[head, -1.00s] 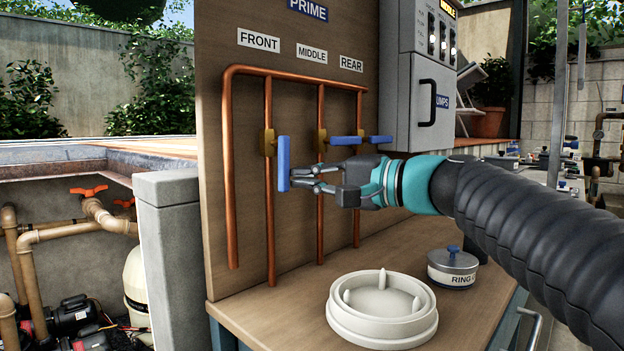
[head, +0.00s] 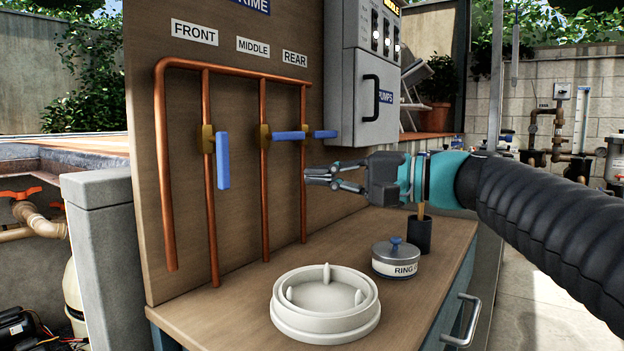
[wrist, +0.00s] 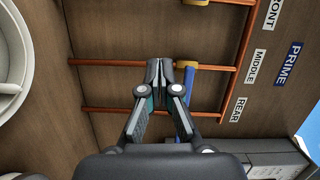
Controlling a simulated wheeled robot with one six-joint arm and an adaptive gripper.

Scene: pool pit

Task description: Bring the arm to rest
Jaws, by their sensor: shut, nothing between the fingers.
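My gripper (head: 322,176) is shut and empty in the head view, held in the air in front of the wooden board, pointing left, below and right of the rear valve handle. In the wrist view its closed fingertips (wrist: 160,72) are together in front of the board. The front valve's blue handle (head: 223,160) hangs straight down along its copper pipe. The middle valve's blue handle (head: 290,136) and the rear valve's blue handle (head: 323,134) lie sideways. I cannot tell from the wrist view exactly how far the fingers are from the board.
A white ring-shaped lid (head: 325,325) and a round tin labelled RING (head: 397,262) stand on the wooden bench below my arm. A dark cup (head: 418,236) stands behind the tin. A grey pump box (head: 362,112) is on the board's right. Open air lies to the right.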

